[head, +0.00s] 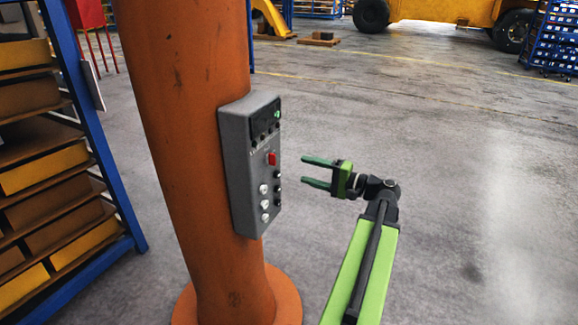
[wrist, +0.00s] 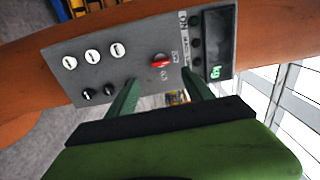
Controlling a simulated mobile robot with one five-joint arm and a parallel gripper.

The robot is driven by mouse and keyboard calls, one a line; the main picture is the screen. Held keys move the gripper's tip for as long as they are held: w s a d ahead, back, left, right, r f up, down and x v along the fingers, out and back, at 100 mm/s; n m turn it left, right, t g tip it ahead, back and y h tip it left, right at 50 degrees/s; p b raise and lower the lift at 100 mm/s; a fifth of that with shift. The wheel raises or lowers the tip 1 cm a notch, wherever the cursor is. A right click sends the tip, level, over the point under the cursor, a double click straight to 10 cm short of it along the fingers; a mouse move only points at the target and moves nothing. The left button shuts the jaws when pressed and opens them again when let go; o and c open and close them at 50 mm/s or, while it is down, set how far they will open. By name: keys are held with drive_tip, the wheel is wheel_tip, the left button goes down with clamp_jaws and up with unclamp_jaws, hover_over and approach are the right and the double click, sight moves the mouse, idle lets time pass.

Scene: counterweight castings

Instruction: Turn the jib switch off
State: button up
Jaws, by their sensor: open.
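A grey control box (head: 241,165) is mounted on the orange column in the head view. A red rotary switch (head: 272,158) sits mid-height on its face; it also shows in the wrist view (wrist: 160,61), with small white labels beside it that I cannot read surely. Which position it points to is unclear. My gripper (head: 304,171) is open and empty, to the right of the box and apart from it. In the wrist view its green fingers (wrist: 159,78) reach toward the panel, either side of the red switch's line.
White knobs (wrist: 92,57) and black knobs (wrist: 109,89) sit on the panel near the switch. A dark display (wrist: 218,45) has green characters. The orange column (head: 190,90) stands behind the box. A blue-framed shelf (head: 100,160) is at left. Floor at right is clear.

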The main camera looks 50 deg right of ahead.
drive_tip(key=v, duration=0.6)
drive_tip(key=w+a+f+n+g+y, duration=0.25)
drive_tip(key=w+a+f+g, duration=0.35)
drive_tip(key=w+a, duration=0.4)
drive_tip(key=w+a+f+n+g+y, duration=0.1)
drive_tip(key=w+a+f+n+g, duration=0.2)
drive_tip(key=w+a+f, duration=0.65)
drive_tip(key=a+f+n+g+h, duration=0.2)
drive_tip(key=a+n, duration=0.1)
drive_tip(key=a, duration=0.7)
drive_tip(key=a+f+n+g+h, duration=0.3)
drive_tip(key=a, duration=0.7)
drive_tip(key=a+f+n+g+h, duration=0.3)
drive_tip(key=a, duration=0.8)
drive_tip(key=shift+f, duration=0.15)
drive_tip(key=shift+a+n, duration=0.1)
drive_tip(key=shift+n, duration=0.15)
